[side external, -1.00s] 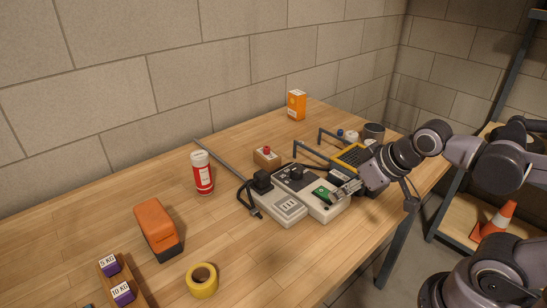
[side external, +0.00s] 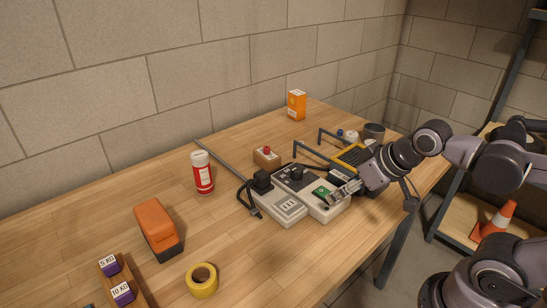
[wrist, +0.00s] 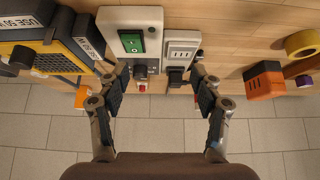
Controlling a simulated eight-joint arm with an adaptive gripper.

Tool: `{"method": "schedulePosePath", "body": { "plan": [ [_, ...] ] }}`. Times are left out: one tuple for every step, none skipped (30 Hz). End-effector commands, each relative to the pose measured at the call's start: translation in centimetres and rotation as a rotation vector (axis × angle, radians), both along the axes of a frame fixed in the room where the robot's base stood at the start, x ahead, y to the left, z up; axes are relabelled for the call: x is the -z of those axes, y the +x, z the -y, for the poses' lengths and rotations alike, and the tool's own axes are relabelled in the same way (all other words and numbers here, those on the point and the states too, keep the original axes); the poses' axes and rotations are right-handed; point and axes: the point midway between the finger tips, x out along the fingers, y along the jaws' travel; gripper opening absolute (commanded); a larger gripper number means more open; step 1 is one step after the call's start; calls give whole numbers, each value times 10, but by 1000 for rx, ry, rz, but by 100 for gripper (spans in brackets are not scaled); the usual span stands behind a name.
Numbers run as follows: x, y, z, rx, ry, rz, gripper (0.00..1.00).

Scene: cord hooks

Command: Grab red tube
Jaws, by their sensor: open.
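The red tube (side external: 202,175) is a red cylinder with a white cap and a pale label. It stands upright on the wooden table, near the wall, in the side view.
Grey boxes with a black plug and cord (side external: 283,207) lie between my gripper and the tube. An orange-black block (side external: 157,230) and yellow tape roll (side external: 202,280) are at the left. Bare table surrounds the tube.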

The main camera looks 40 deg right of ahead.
Motion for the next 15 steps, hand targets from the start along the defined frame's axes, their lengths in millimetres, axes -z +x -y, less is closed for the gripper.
{"method": "schedulePosePath", "body": {
  "plan": [
    [0, 0, 0, 0, 0, 0, 71],
    [0, 0, 0, 0, 0, 0, 71],
    [0, 0, 0, 0, 0, 0, 71],
    [0, 0, 0, 0, 0, 0, 71],
    [0, 0, 0, 0, 0, 0, 71],
    [0, 0, 0, 0, 0, 0, 71],
    [0, 0, 0, 0, 0, 0, 71],
    [0, 0, 0, -2, -1, 0, 71],
    [-1, 1, 0, -7, -5, -2, 71],
    [-3, 3, -1, -15, -10, -4, 71],
    [-5, 5, -1, -26, -19, -7, 71],
    [-10, 9, -2, -47, -34, -13, 71],
    [-14, 13, -3, -67, -49, -19, 71],
    [-19, 18, -4, -92, -67, -26, 71],
    [-25, 25, -5, -130, -95, -38, 71]
  ]
}}
